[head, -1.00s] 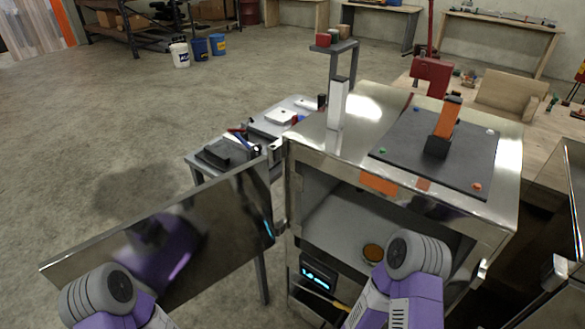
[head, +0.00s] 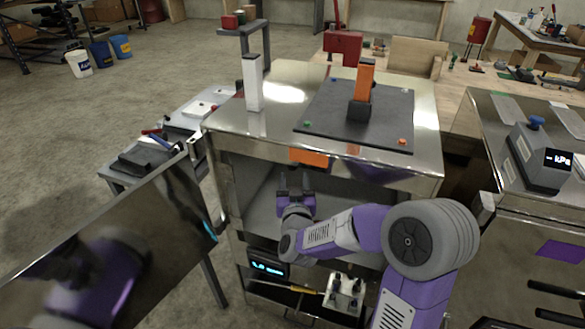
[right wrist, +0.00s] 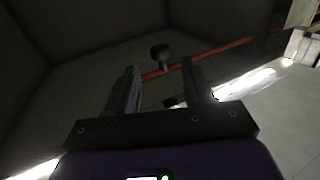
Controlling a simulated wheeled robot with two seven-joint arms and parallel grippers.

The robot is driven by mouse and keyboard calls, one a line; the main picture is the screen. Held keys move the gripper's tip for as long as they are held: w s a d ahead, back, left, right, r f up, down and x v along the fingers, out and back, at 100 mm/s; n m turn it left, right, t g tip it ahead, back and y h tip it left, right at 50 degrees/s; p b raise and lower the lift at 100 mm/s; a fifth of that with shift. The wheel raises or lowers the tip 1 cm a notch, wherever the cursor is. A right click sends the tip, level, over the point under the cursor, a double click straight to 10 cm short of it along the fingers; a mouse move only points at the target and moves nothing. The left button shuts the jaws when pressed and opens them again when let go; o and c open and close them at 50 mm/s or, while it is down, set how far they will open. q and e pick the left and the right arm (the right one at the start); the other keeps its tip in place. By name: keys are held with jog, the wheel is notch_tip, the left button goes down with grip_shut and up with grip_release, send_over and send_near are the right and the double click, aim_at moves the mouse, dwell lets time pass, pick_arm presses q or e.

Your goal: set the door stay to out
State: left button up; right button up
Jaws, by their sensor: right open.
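The steel cabinet (head: 222,150) stands open in the head view, its shiny door (head: 140,225) swung out to the left. In the right wrist view a thin orange-red rod (right wrist: 222,48) with a black knob (right wrist: 160,53) crosses the dark cabinet inside; it may be the door stay, but I cannot tell its setting. My right gripper (head: 296,178) reaches into the cabinet opening below the top edge. In the right wrist view its open fingers (right wrist: 160,72) point at the knob, which shows in the gap between them; contact is unclear. My left gripper is out of view.
An orange lever (head: 364,82) stands on a dark mat (head: 325,110) on the cabinet top, near a white post (head: 252,85). A side table (head: 140,170) stands behind the door. A gauge box (head: 540,160) sits on the right-hand unit. The cabinet's sides and top edge bound the opening.

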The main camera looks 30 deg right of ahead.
aim_at(293, 169)
jog(key=x, duration=0.6)
jog(key=shift+w+d+f+b, duration=0.1)
jog(key=shift+w+b, duration=0.2)
jog(key=shift+w, duration=0.05)
jog(key=shift+c, duration=0.3)
grip_shut()
